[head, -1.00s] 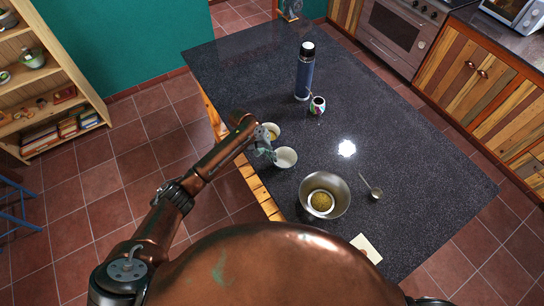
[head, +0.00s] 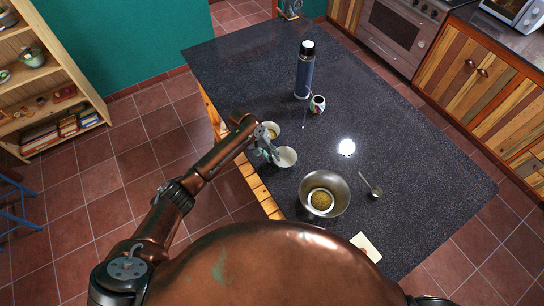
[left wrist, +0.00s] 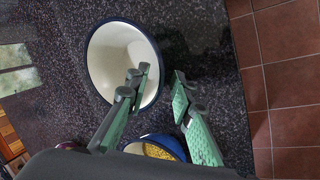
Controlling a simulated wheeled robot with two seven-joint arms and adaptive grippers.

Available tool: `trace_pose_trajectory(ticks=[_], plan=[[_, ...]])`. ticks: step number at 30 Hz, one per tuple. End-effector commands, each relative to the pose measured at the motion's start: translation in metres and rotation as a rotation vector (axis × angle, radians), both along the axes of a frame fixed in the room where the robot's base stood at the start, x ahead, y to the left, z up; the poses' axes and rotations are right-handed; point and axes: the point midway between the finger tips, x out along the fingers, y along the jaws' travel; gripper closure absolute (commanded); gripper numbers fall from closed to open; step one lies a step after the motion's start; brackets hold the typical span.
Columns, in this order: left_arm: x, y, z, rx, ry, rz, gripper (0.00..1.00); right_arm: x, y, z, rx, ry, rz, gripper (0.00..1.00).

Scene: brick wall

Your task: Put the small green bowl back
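A small bowl (head: 287,158) with a cream-white inside stands on the dark countertop near its left edge. It also shows in the left wrist view (left wrist: 108,60), with a dark rim; its outer colour is mostly hidden, so I cannot tell whether it is green. My left gripper (head: 272,152) is at this bowl's left side in the head view. In the left wrist view my gripper (left wrist: 160,85) is open, one finger over the bowl's inside and the other outside its rim. My right gripper is not in view.
A blue bowl with yellow contents (left wrist: 158,148) is close to my left gripper. A metal bowl (head: 340,187), spoon (head: 371,188), paper (head: 366,246), dark flask (head: 304,74) and patterned cup (head: 318,104) are on the countertop (head: 410,170). A wooden shelf (head: 58,52) with another green bowl (head: 33,58) stands left.

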Motion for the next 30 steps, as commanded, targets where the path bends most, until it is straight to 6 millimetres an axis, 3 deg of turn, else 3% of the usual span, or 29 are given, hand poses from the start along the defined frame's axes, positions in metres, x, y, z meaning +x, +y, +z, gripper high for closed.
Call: trace_pose_trajectory(ticks=[5,18,24,30], plan=[[0.001,0.008,0.017,0.0,-0.004,-0.001,0.78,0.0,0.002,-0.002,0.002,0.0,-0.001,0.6],[0.001,0.043,0.095,0.0,-0.003,-0.001,0.78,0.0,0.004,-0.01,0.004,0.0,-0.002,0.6],[0.0,0.049,0.11,0.0,0.0,-0.001,0.78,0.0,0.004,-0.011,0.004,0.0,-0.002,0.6],[0.0,0.05,0.112,0.0,0.0,-0.001,0.78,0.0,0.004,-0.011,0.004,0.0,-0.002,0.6]])
